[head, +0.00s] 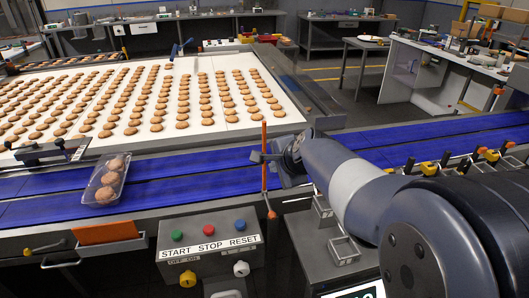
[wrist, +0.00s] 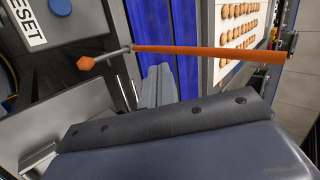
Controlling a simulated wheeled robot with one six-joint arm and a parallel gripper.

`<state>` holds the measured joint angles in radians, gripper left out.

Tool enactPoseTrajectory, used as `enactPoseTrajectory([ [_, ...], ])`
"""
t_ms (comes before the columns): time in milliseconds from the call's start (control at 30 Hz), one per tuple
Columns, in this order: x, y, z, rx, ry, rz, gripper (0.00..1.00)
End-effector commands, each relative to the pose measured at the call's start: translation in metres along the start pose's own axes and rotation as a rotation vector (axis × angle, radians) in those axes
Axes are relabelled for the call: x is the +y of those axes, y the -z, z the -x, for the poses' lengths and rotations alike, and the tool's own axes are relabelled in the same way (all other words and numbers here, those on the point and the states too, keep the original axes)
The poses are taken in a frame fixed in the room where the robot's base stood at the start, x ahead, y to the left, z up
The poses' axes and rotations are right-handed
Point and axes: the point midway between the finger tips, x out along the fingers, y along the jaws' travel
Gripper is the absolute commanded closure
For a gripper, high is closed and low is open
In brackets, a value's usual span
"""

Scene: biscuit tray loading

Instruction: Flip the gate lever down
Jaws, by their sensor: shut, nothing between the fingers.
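The gate lever shows as a short grey rod with an orange knob (head: 271,214) at the near edge of the conveyor, below a long orange bar (head: 264,178). In the wrist view the knob (wrist: 86,62) is at upper left and the bar (wrist: 210,52) runs to the right from the rod. My gripper (head: 262,157) is shut and empty, close to the orange bar and above the knob in the head view. Its grey fingers (wrist: 154,88) show just below the bar in the wrist view. I cannot tell whether they touch it.
A clear tray (head: 98,194) of biscuits sits on the blue belt (head: 190,165) at left. A white surface (head: 225,133) behind holds rows of biscuits. A START STOP RESET button box (head: 210,262) stands in front, left of the knob. Metal fixtures (head: 343,250) stand at right.

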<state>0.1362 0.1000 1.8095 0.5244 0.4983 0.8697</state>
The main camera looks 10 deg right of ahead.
Motion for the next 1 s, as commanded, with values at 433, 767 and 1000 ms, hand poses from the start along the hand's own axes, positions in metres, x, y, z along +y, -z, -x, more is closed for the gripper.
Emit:
enactPoseTrajectory([
  [433, -0.027, 0.000, -0.024, 0.001, 0.003, 0.001, 1.00],
  [767, -0.027, 0.000, -0.024, 0.001, 0.002, 0.000, 1.00],
  [1000, -0.031, 0.000, -0.022, -0.004, -0.025, -0.004, 1.00],
])
